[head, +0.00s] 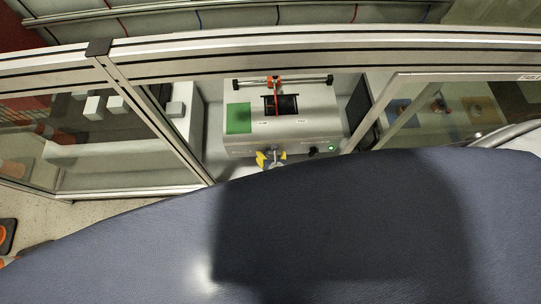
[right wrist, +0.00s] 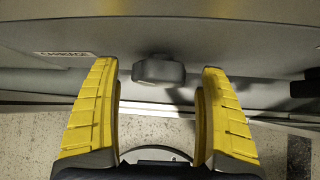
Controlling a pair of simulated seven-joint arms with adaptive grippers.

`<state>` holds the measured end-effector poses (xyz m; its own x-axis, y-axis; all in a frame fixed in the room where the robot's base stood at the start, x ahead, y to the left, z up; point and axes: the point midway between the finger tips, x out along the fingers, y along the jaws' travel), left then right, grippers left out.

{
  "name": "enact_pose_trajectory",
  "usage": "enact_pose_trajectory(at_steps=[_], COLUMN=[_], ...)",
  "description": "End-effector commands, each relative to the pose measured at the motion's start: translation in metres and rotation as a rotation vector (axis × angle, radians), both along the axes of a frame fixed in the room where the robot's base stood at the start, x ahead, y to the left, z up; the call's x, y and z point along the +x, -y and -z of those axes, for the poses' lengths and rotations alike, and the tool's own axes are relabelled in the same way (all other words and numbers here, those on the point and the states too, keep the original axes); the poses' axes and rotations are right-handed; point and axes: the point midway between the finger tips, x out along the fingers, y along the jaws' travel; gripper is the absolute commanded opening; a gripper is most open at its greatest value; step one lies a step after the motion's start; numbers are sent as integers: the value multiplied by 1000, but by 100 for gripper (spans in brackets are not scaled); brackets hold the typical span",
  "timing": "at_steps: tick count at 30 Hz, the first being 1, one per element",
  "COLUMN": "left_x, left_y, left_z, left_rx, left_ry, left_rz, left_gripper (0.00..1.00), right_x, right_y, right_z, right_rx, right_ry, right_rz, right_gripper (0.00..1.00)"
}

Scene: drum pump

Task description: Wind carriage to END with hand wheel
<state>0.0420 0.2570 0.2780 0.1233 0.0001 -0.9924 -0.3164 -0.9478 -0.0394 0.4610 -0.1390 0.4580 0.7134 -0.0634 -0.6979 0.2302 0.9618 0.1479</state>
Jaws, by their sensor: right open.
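The pump unit (head: 322,122) is a pale grey box behind the framed opening. In the right wrist view a grey rounded knob (right wrist: 158,70), apparently part of the hand wheel, sticks out of the front face. It lies between the fingertips of the open right gripper (right wrist: 158,78), with gaps on both sides. My left gripper is not in view.
A green square (head: 238,118) is on the unit's top left. A black knob (head: 312,151) and a lit green button (head: 331,147) are on its front right. Metal frame bars (head: 152,112) and glass panels border the opening. Grey blocks (head: 95,107) stand at left.

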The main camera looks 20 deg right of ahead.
Motion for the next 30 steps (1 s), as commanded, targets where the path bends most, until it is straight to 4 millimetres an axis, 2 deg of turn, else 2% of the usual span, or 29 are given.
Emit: enact_pose_trajectory(at_steps=[17, 30], left_x=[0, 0], left_y=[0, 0], left_z=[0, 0], left_rx=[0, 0], left_ry=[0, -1], left_rz=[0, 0], left_gripper=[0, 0], right_x=[5, 5], right_y=[0, 0], right_z=[6, 6], right_rx=[2, 2], right_ry=[-1, -1], right_rz=[-1, -1], right_gripper=[78, 29])
